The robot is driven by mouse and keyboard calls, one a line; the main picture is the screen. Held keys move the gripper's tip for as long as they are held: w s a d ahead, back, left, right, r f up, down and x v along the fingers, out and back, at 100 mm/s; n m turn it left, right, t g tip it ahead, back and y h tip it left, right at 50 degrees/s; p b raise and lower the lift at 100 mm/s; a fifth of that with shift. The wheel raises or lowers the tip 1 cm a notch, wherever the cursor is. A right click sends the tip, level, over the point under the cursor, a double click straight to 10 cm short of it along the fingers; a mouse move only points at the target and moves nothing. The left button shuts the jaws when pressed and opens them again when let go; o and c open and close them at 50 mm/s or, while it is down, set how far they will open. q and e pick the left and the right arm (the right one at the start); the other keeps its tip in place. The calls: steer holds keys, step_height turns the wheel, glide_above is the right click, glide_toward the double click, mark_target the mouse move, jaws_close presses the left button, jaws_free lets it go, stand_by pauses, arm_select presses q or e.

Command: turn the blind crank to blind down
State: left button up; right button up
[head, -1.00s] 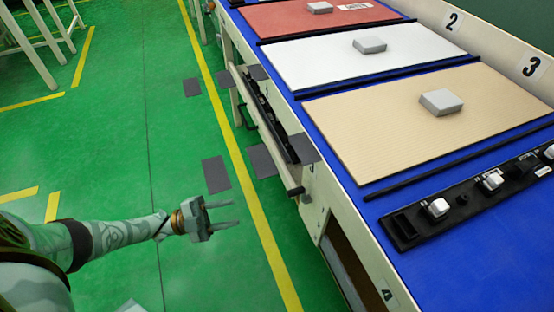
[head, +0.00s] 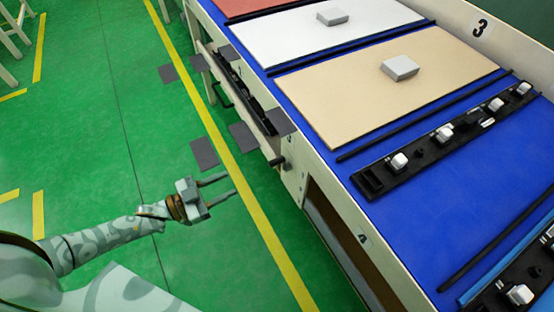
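My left gripper (head: 231,183) is at the lower left in the head view, over the green floor near the yellow line. Its two fingers are apart with nothing between them, and they point right toward the bench. No thing that I can clearly tell to be the blind crank shows. A rail (head: 238,100) with a dark knob-like end (head: 277,161) runs along the bench's near side, beyond the gripper and apart from it. My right gripper is not in view.
The long blue-topped bench (head: 440,220) fills the right side. It carries a tan panel (head: 340,100), a white panel (head: 300,45) and black strips with white knobs (head: 400,160). Dark plates (head: 204,153) stick out along its side.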

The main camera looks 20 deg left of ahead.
arm_select(q)
steer(key=n+b, duration=0.1)
steer(key=b, duration=0.3)
glide_toward(282, 159)
steer(key=x, duration=0.5)
steer(key=f+x, duration=0.1)
steer(key=x, duration=0.1)
steer(key=shift+w+a, duration=0.1)
steer(key=shift+w, duration=0.25)
steer(key=shift+w+d, duration=0.4)
steer(key=shift+w, duration=0.1)
steer(key=shift+r, duration=0.1)
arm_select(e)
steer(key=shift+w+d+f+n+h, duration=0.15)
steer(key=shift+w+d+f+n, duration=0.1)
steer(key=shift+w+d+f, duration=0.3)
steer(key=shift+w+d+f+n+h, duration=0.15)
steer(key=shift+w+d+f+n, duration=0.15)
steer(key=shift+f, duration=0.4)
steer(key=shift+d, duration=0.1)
arm_select(q)
steer(key=c, duration=0.8)
jaws_close()
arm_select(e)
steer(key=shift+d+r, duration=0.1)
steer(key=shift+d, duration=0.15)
